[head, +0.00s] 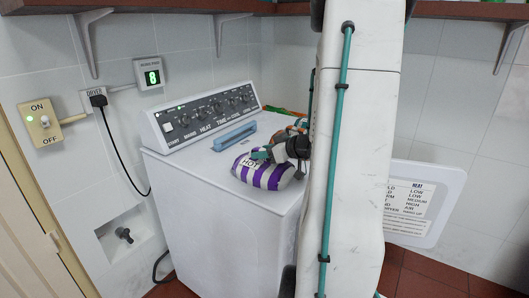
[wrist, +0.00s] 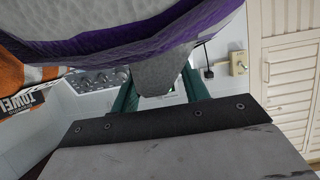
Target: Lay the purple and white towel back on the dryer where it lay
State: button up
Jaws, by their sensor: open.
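The purple and white striped towel (head: 262,174) is a rolled bundle with a dark "HOT" label. In the head view it lies on the front part of the dryer's white top (head: 225,166). My gripper (head: 262,153) is at the towel's upper side, with its teal fingers close against it. In the wrist view the towel (wrist: 150,45) fills the top of the picture, and the gripper's green fingers (wrist: 160,90) are apart, with a grey part of the towel between them. The fingertips are hidden behind the towel.
A light blue handle (head: 235,136) lies behind the towel, before the dryer's control panel (head: 205,113). An orange cloth (wrist: 28,78) labelled "TOWEL" is at the left in the wrist view. A white lid-like panel with a heat list (head: 425,200) is at the right.

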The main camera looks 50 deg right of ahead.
jog(key=a+v, duration=0.1)
jog(key=v, duration=1.1)
jog(key=w+r+h, duration=0.1)
jog(key=w, duration=0.1)
jog(key=w+r+h, duration=0.2)
jog(key=w, duration=0.1)
jog(key=w+r+g+h, duration=0.1)
jog(key=w, duration=0.1)
jog(key=shift+w+d+r+h, duration=0.25)
jog(key=shift+d+r+h, duration=0.05)
jog(key=shift+h, duration=0.1)
jog(key=w+a+r+m+g+h, duration=0.1)
jog(key=a+r+m+g+h, duration=0.25)
jog(key=a, duration=0.25)
jog(key=s+a+f+n+g+y, duration=0.1)
jog(key=s+a+g+y, duration=0.1)
jog(key=s+a, duration=0.3)
jog(key=s+a+f+g+y, duration=0.2)
jog(key=s+a, duration=0.4)
jog(key=a, duration=0.8)
jog(key=s+a+f+n+g+y, duration=0.1)
jog(key=s+a+g+y, duration=0.2)
jog(key=s+a, duration=0.3)
jog(key=a, duration=0.4)
jog(key=shift+f+n+g, duration=0.35)
jog(key=shift+f, duration=0.05)
